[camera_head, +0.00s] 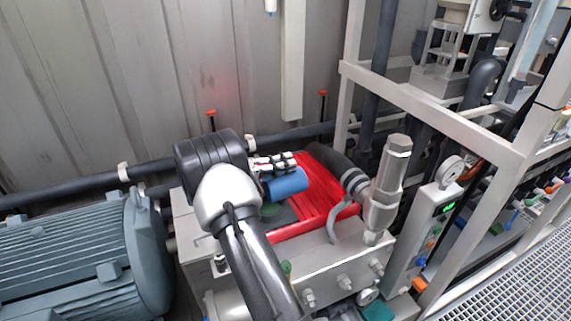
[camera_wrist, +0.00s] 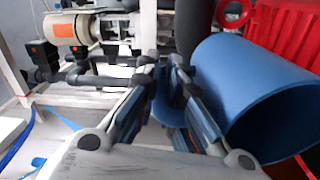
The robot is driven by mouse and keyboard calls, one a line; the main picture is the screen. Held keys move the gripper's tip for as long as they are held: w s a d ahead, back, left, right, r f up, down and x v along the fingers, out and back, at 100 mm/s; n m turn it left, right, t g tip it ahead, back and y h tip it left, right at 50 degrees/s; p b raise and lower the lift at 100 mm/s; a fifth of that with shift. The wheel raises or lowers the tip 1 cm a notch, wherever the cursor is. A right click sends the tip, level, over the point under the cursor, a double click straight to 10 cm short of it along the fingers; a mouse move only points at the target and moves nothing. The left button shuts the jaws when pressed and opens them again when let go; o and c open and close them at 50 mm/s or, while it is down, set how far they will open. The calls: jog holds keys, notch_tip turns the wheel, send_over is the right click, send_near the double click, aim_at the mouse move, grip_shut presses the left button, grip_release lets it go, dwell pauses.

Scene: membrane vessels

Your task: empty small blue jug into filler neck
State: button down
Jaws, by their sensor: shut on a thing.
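The small blue jug (camera_head: 287,184) is held in the air over the red ribbed part, tilted well over on its side. In the wrist view the jug (camera_wrist: 235,75) fills the right side, with its wide mouth facing the lower right. My gripper (camera_head: 268,164) is shut on the jug's blue handle, which shows between the fingers in the wrist view (camera_wrist: 168,90). A dark green round thing (camera_head: 271,209) sits below the jug on a dark surface. I cannot tell whether it is the filler neck. The inside of the jug is too dark to read.
The red ribbed part (camera_head: 325,212) lies under and right of the jug. A steel valve body (camera_head: 387,190) stands to its right, beside a gauge (camera_head: 450,169). A grey motor (camera_head: 85,255) is at the left. A metal frame (camera_head: 440,110) blocks the right side.

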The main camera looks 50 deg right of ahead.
jog(key=shift+a, duration=0.15)
jog(key=shift+w+a+r+g+h, duration=0.2)
jog(key=shift+w+a+g+h, duration=0.05)
jog(key=shift+a+h, duration=0.2)
jog(key=shift+w+a+r+g+h, duration=0.15)
jog(key=shift+w+a+g+h, duration=0.1)
jog(key=shift+a+h, duration=0.15)
jog(key=shift+w+a, duration=0.1)
dwell(0.3)
jog(key=shift+w+a+r+g+h, duration=0.1)
jog(key=shift+w+a+g+h, duration=0.15)
jog(key=shift+a+h, duration=0.25)
jog(key=shift+w+a+r+g+h, duration=0.1)
jog(key=shift+w+a+g+h, duration=0.15)
jog(key=shift+a+h, duration=0.2)
jog(key=shift+d, duration=0.1)
dwell(1.4)
